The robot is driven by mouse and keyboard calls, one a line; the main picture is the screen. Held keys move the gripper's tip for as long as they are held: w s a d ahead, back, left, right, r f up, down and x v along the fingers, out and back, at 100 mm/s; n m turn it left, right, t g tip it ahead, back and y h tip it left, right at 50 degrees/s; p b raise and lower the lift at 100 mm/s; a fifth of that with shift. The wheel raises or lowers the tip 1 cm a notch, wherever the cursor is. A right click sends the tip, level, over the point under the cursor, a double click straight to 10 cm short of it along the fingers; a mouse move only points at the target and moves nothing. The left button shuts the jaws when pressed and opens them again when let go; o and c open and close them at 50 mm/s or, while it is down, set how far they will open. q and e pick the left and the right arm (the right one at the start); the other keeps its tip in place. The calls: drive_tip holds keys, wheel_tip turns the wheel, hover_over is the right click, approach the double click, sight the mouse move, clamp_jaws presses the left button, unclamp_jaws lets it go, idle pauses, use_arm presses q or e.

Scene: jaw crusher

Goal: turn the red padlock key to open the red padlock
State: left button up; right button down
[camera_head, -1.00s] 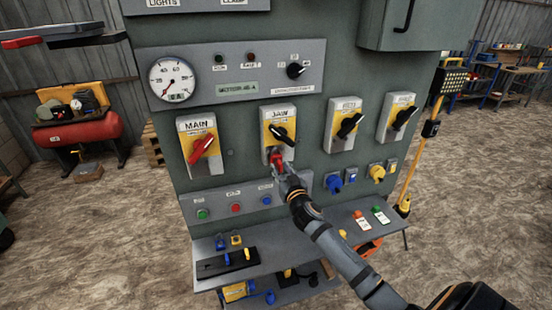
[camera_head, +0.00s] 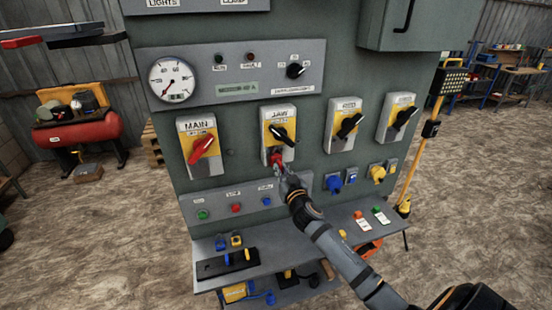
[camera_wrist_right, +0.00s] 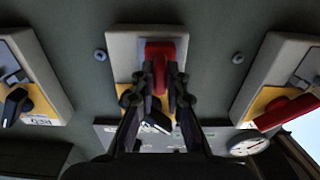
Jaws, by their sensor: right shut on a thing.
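The red padlock (camera_head: 277,155) hangs at the lower part of the yellow and grey JAW switch (camera_head: 267,134), under its black handle (camera_head: 284,134). In the right wrist view the padlock (camera_wrist_right: 166,47) shows as a wide red body, with a narrower red part, the red padlock key (camera_wrist_right: 158,80), in front of it. My right gripper (camera_head: 282,171) is at the padlock from below and in front. In the right wrist view its two fingers (camera_wrist_right: 160,76) are shut on the key. The fingers partly hide the key and padlock, so the key's angle is hard to tell. My left gripper is not in view.
The MAIN switch (camera_head: 196,140) with a red handle is left of the JAW switch; two more black-handled switches (camera_head: 343,125) are right. A button panel (camera_head: 218,204) and a shelf (camera_head: 225,284) with small items lie below. A gauge panel (camera_head: 232,75) is above.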

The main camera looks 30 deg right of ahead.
drive_tip(key=shift+r, duration=0.15)
idle(0.5)
drive_tip(key=shift+w+m+b, duration=0.1)
drive_tip(key=shift+m+b, duration=0.4)
drive_tip(key=shift+b, duration=0.25)
drive_tip(key=shift+m+b, duration=0.95)
drive_tip(key=shift+m, duration=0.15)
drive_tip(key=shift+r+m, duration=0.1)
drive_tip(key=shift+m, duration=0.2)
